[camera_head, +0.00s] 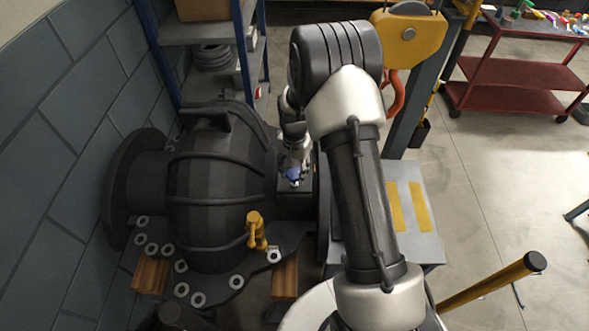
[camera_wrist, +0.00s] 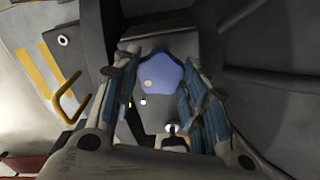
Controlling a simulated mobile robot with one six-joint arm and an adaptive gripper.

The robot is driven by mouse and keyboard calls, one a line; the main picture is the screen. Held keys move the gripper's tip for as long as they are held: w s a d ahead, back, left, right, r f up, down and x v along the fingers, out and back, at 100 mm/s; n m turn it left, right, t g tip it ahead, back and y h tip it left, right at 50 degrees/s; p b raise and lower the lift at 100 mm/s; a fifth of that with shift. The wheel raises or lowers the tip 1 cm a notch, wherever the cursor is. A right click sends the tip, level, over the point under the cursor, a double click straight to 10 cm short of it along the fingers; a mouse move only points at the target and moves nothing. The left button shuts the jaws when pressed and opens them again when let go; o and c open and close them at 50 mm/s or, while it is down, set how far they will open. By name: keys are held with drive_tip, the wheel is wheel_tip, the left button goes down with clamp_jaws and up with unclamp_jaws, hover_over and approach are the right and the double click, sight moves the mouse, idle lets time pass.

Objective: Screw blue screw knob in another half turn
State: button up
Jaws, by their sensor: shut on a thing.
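The blue screw knob (camera_wrist: 162,74) shows in the wrist view as a rounded lobed head with a small pale dot, between the two blue-padded fingers of my gripper (camera_wrist: 160,88). The fingers are closed in on its sides. In the head view a small part of the blue knob (camera_head: 293,174) shows below my gripper (camera_head: 295,160), at the right side of the dark split casing (camera_head: 215,180). Most of my gripper is hidden there by my own arm. The knob's shaft is hidden.
A yellow knob or handle (camera_head: 256,230) stands on the casing's flange among several pale rings. A grey platform with yellow stripes (camera_head: 425,210) lies right of my arm. An orange hook (camera_head: 395,92) hangs behind it. A red cart (camera_head: 520,75) stands at the back right.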

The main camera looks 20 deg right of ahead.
sight(295, 173)
drive_tip(key=shift+m, duration=2.2)
drive_tip(key=o, duration=1.1)
wheel_tip(295, 173, up, 12)
